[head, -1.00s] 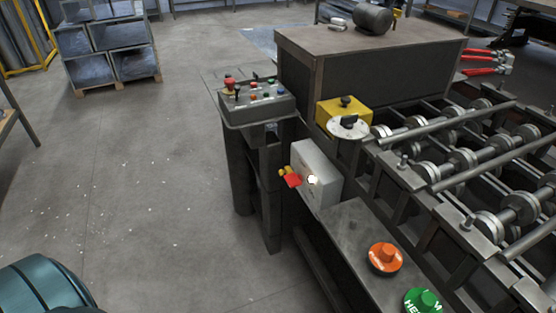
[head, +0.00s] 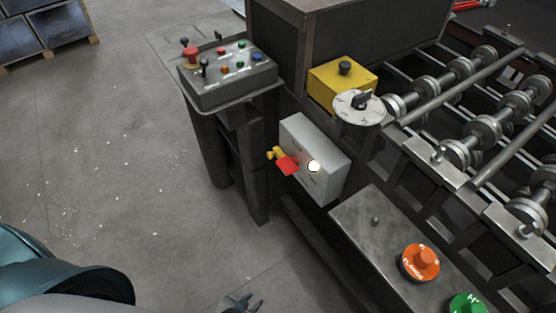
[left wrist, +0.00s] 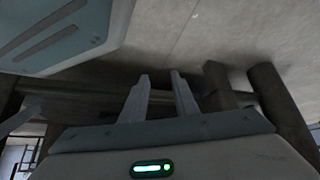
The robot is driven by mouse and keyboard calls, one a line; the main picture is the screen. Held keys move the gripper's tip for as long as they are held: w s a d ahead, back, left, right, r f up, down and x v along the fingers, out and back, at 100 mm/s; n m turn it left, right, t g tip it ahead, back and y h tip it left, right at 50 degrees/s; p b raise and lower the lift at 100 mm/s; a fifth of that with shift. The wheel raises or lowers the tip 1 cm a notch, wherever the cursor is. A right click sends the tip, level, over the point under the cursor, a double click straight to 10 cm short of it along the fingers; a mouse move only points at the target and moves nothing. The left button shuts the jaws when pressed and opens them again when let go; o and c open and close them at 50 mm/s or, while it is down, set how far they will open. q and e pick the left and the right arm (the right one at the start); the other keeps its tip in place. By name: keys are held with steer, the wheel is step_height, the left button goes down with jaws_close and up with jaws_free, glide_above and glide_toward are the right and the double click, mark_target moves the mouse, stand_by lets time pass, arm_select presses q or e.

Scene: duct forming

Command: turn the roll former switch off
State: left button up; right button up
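The roll former switch is a grey box (head: 325,172) on the machine's side, with a red and yellow lever (head: 285,162) on its left and a lit white lamp (head: 314,166) on its face. My left gripper (head: 246,302) shows at the bottom edge of the head view, below and left of the box, apart from it. In the left wrist view its two fingers (left wrist: 160,88) stand apart with nothing between them. The switch does not show clearly in the left wrist view. My right gripper is in neither view.
A control panel (head: 228,72) with a red button and small knobs stands left of the box. A yellow box with a dial (head: 358,107) is above it. Orange (head: 420,262) and green (head: 468,304) round knobs sit lower right.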

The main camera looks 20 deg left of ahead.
arm_select(q)
steer(key=shift+s+d, duration=0.1)
steer(key=shift+d, duration=0.15)
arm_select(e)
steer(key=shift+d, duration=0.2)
